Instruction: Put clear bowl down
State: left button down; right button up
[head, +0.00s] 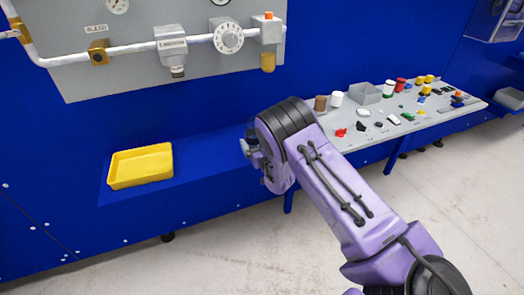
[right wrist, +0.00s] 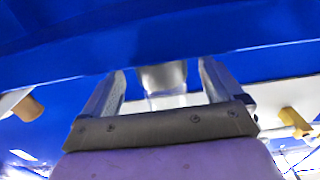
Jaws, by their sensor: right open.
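No clear bowl can be made out in the head view. My right gripper (head: 250,150) is in front of the blue ledge, to the right of the yellow tray, partly hidden behind its purple wrist. In the right wrist view my right gripper (right wrist: 160,88) has its two fingers spread apart. A pale grey, partly see-through-looking shape (right wrist: 163,78) shows between the fingers. I cannot tell whether it is the clear bowl or a grey fitting on the wall behind. No contact with the fingers is visible. My left gripper is not in view.
A yellow tray (head: 140,165) stands empty on the blue ledge (head: 200,160). Above are a grey panel with a pipe (head: 130,48), a grey fitting (head: 172,45) and a round dial (head: 228,38). At right, a grey shelf (head: 440,112) carries several small items. The ledge right of the tray looks clear.

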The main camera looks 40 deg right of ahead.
jog(key=s+a+f+m+g, duration=0.1)
jog(key=s+a+f+g, duration=0.2)
jog(key=s+f, duration=0.4)
jog(key=s+a+f+m+g, duration=0.1)
jog(key=s+a+f+g, duration=0.3)
jog(key=s, duration=1.8)
jog(key=s+a+f+m+g+y, duration=0.1)
jog(key=s+a+f+m+g, duration=0.1)
jog(key=s+a+f+g, duration=0.2)
jog(key=s+f+g, duration=0.3)
jog(key=s+f, duration=0.4)
jog(key=s, duration=0.3)
jog(key=shift+s+a+b, duration=0.15)
jog(key=shift+s+b, duration=0.25)
